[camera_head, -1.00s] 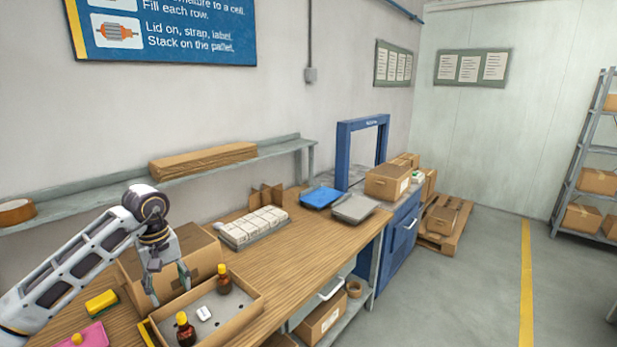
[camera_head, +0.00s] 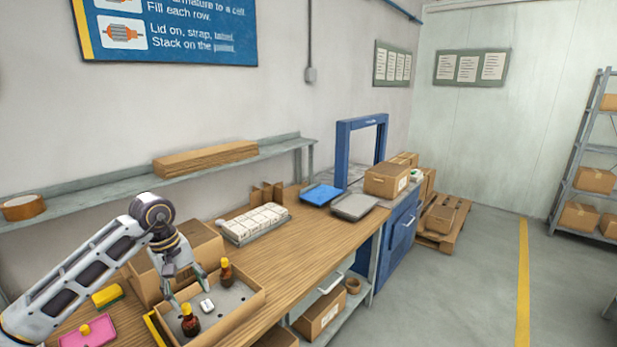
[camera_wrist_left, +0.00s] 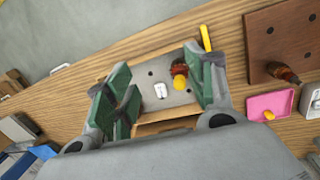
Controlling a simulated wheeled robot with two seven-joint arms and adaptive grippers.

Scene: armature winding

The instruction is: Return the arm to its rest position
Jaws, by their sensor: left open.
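My left arm comes in from the left in the head view. Its gripper (camera_head: 190,291) points down over the shallow cardboard tray (camera_head: 243,307) on the bench, with its fingers apart and nothing between them. My right gripper is in neither view.
An open cardboard box (camera_head: 205,245) stands just behind the tray. A yellow sponge (camera_head: 107,297) and a pink dish (camera_head: 88,334) lie to the left. A wall shelf (camera_head: 100,194) runs above. The bench (camera_head: 300,248) is clear to the right of the tray.

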